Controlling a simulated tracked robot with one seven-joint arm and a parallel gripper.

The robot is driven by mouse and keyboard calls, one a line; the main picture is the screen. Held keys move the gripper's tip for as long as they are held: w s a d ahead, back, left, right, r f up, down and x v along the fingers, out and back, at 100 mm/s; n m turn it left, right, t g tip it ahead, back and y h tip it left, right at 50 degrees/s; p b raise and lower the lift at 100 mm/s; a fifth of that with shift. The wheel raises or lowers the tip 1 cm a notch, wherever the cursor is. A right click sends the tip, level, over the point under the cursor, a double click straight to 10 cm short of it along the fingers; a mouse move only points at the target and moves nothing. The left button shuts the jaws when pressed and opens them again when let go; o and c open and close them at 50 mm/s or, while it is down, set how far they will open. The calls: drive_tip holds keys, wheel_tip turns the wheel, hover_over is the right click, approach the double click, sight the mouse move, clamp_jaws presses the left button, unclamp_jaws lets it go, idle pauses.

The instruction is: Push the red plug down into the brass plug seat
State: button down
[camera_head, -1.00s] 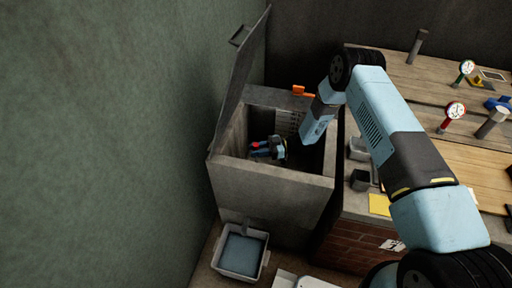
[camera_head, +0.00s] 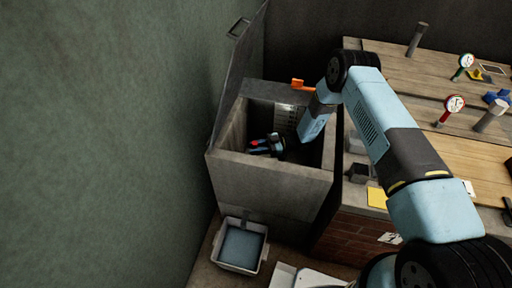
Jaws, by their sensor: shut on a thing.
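My gripper (camera_head: 266,147) reaches down inside an open grey box (camera_head: 268,178), with its jaws pointing left. It is shut on the red plug (camera_head: 255,143), of which only a small red patch shows near the fingertips. The brass plug seat cannot be made out in this view; the box's front wall and the dark interior hide the floor below the gripper.
The box's lid (camera_head: 240,70) stands open at the left against the green wall. An orange handle (camera_head: 302,85) sits at its back rim. A grey basin (camera_head: 240,246) is on the floor in front. A wooden bench (camera_head: 440,125) with gauges stands at the right.

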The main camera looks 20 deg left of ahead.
drive_tip(key=c, duration=0.7)
unclamp_jaws()
drive_tip(key=shift+c, duration=0.2)
